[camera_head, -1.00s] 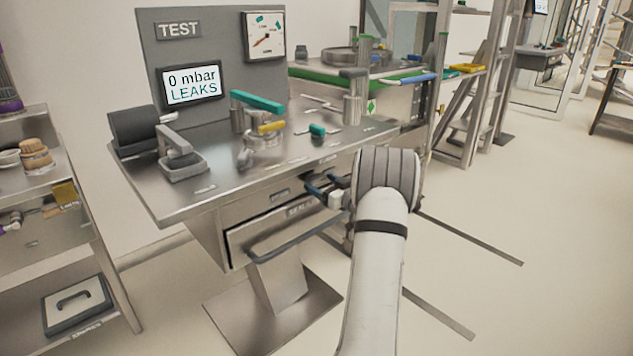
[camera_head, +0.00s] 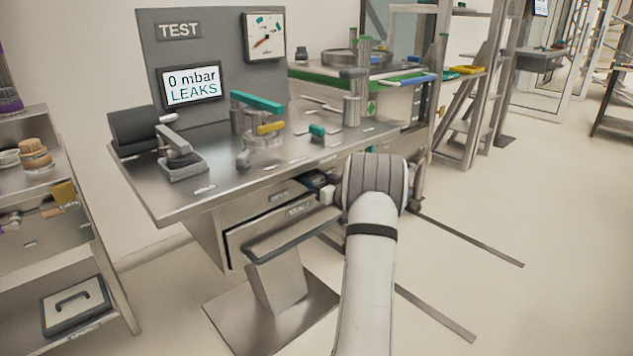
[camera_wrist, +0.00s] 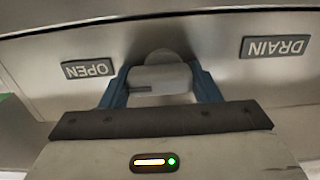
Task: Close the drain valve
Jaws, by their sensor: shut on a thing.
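The drain valve's grey handle (camera_wrist: 162,82) is in the middle of the wrist view, on a metal panel between an OPEN label (camera_wrist: 88,69) and a DRAIN label (camera_wrist: 275,47), both upside down there. My gripper (camera_wrist: 161,74) is shut on the handle, one blue finger on each side. In the head view my gripper (camera_head: 321,184) is under the bench's front edge, mostly hidden by my arm; the handle cannot be made out there. The display (camera_head: 191,86) on the TEST panel reads 0 mbar LEAKS.
A drawer-like front with a bar handle (camera_head: 290,237) is just left of my arm. Open floor lies to the right.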

